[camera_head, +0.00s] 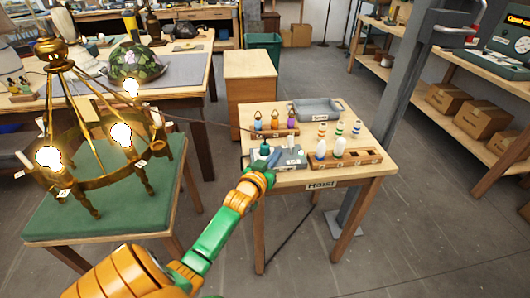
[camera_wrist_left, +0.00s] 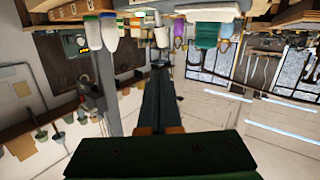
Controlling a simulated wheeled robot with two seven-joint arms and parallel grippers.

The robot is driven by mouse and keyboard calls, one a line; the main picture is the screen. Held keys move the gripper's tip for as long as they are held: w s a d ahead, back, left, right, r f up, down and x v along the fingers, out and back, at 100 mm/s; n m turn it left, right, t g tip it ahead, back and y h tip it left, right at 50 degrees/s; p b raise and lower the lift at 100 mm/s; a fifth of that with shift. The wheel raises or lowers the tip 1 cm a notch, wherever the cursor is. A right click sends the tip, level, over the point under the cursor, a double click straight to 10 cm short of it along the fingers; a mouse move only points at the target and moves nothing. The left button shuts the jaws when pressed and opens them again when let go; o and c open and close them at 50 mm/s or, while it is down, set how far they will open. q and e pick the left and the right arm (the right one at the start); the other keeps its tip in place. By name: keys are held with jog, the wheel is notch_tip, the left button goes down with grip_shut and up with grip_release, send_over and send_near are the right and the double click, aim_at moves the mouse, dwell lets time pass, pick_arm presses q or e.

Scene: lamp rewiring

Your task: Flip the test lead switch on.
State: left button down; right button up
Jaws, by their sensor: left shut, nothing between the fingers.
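A grey box (camera_head: 292,160) with small fittings on top, which looks like the test lead unit, sits at the near left of the small wooden table. The switch itself is too small to make out. My left gripper (camera_head: 270,160) is at the box's near left corner and partly covers it; I cannot tell whether it touches. In the left wrist view my gripper (camera_wrist_left: 160,72) has its dark fingers together, with nothing between them. The brass chandelier (camera_head: 90,130) stands on a green-topped stand at the left, with several bulbs glowing. My right gripper is out of view.
A wooden rack (camera_head: 362,164) with white bulbs stands right of the box. Coloured bottle-like pieces stand in a rack (camera_head: 288,131) behind it. A grey tray (camera_head: 318,108) lies at the back. A grey post (camera_head: 400,90) rises beside the table.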

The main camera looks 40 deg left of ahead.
pick_arm(q)
jog(key=shift+r+v, duration=0.15)
jog(key=shift+v, duration=0.95)
jog(key=shift+r+v, duration=0.15)
jog(key=shift+v, duration=0.9)
